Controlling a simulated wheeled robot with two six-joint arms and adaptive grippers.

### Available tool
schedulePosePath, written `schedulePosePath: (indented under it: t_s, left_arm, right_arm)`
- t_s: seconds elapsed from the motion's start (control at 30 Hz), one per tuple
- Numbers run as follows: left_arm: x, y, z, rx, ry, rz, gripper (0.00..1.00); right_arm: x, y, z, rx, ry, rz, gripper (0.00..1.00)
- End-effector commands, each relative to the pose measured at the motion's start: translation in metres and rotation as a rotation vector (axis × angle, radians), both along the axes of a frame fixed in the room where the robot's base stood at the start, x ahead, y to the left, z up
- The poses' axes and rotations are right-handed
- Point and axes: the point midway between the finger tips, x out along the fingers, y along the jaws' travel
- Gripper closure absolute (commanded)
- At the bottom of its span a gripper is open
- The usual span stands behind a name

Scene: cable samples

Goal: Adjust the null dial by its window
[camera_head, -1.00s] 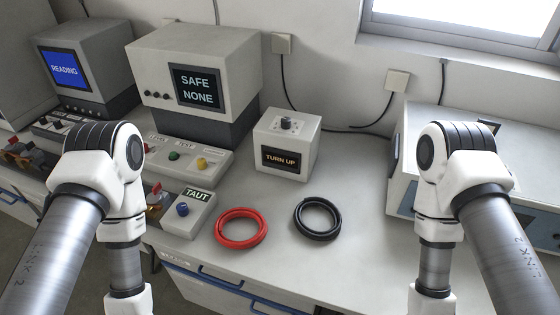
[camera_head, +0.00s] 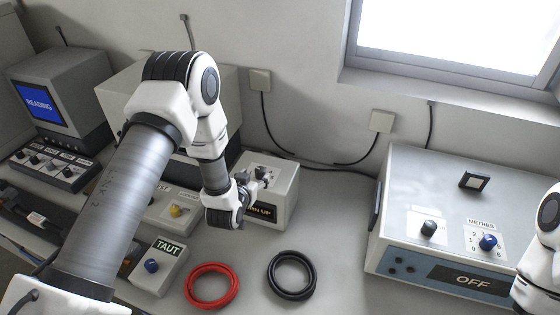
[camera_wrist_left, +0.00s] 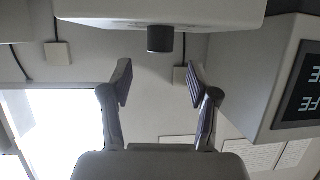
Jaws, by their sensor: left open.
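The null dial is a dark knob (camera_wrist_left: 160,38) on a pale box (camera_head: 283,207). In the head view my left gripper (camera_head: 263,173) is at the top of this box and largely hides the dial. The box's window (camera_head: 262,211) is partly covered by my left wrist; only the end of its amber words, "UP", shows. In the left wrist view my left gripper (camera_wrist_left: 158,78) is open and empty. The knob lies beyond and between its fingertips, apart from them. My right gripper is out of view.
A red cable coil (camera_head: 211,286) and a black one (camera_head: 292,276) lie in front of the box. A unit marked TAUT (camera_head: 160,265) stands at left. A large instrument reading OFF (camera_head: 400,190) stands at right.

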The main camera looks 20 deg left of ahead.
Motion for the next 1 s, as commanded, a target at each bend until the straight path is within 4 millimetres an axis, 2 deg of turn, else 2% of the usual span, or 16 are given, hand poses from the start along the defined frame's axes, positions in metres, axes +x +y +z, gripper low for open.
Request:
schedulePosePath:
  t_s: [0.2, 0.33, 0.63, 0.8, 1.0]
  left_arm:
    - [0.038, 0.005, -0.013, -0.001, 0.001, -0.001, 0.4]
    - [0.055, 0.008, -0.021, 0.0, 0.001, -0.001, 0.4]
    - [0.059, 0.008, -0.026, -0.001, 0.004, -0.001, 0.4]
    - [0.059, 0.008, -0.026, -0.001, 0.004, -0.001, 1.0]
    - [0.059, 0.008, -0.026, -0.001, 0.004, -0.003, 1.0]
  right_arm:
    - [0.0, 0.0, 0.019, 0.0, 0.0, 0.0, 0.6]
    - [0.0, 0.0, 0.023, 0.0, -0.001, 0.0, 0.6]
    - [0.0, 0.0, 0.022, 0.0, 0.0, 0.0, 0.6]
    - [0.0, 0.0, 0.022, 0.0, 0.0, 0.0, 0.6]
    - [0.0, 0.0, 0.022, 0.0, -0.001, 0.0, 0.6]
